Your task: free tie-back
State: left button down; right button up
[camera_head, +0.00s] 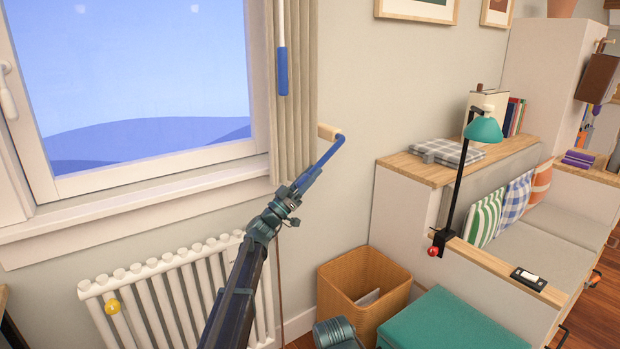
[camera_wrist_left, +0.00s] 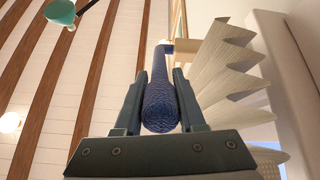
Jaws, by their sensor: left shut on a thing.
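A blue, rope-textured piece, which looks like the tie-back (camera_head: 326,156), runs up from my left gripper (camera_head: 303,187) to a pale wooden peg (camera_head: 327,131) beside the curtain. In the left wrist view the fingers (camera_wrist_left: 159,105) are shut around the thick lower end of the tie-back (camera_wrist_left: 160,90). Its thin upper end meets the wooden peg (camera_wrist_left: 186,45); I cannot tell whether it is hooked over it. The beige curtain (camera_head: 292,110) hangs in pleats just left of the peg, and its folds show in the wrist view (camera_wrist_left: 225,65).
A wand with a blue grip (camera_head: 282,72) hangs before the curtain. The window sill (camera_head: 130,205) and white radiator (camera_head: 150,295) lie left and below. A wicker basket (camera_head: 345,280), a teal seat (camera_head: 450,325) and a lamp (camera_head: 482,130) stand to the right.

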pick_arm(q)
jog(key=c, duration=0.8)
grip_release()
jog(key=shift+o, duration=0.2)
jog(key=b+v, duration=0.8)
jog(key=v, duration=0.6)
jog(key=shift+r, duration=0.15)
